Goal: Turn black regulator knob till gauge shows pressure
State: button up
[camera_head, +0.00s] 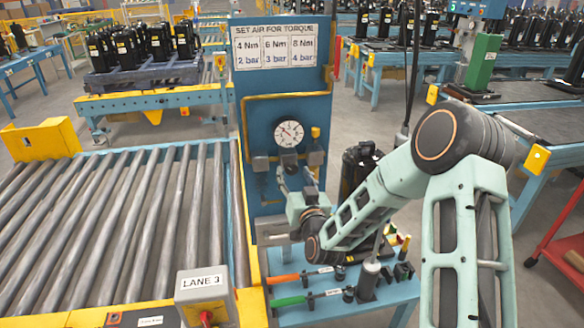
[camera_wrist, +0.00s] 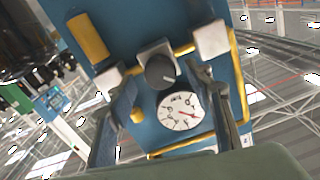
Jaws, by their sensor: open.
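The black regulator knob (camera_wrist: 160,70) sits on a grey block on the blue panel, between two pale blocks. The round white gauge (camera_head: 289,133) is above the regulator in the head view, and it also shows in the wrist view (camera_wrist: 180,110). It has a red needle, but its reading is too small to tell. My gripper (camera_head: 295,176) is in front of the panel below the gauge. In the wrist view my gripper (camera_wrist: 166,76) is open, with one finger on each side of the knob. I cannot tell whether either finger touches it. In the head view my gripper largely hides the knob.
A sign (camera_head: 275,47) pairs torque values with bar values. A roller conveyor (camera_head: 115,220) with a LANE 3 box (camera_head: 203,290) is at left. Below the panel, a blue bench holds an orange-handled tool (camera_head: 284,279) and a green-handled tool (camera_head: 288,301). Yellow piping runs along the panel.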

jog(key=shift+x, duration=1.4)
jog(key=c, duration=1.2)
jog(key=shift+o, duration=0.2)
jog(key=shift+f, duration=0.1)
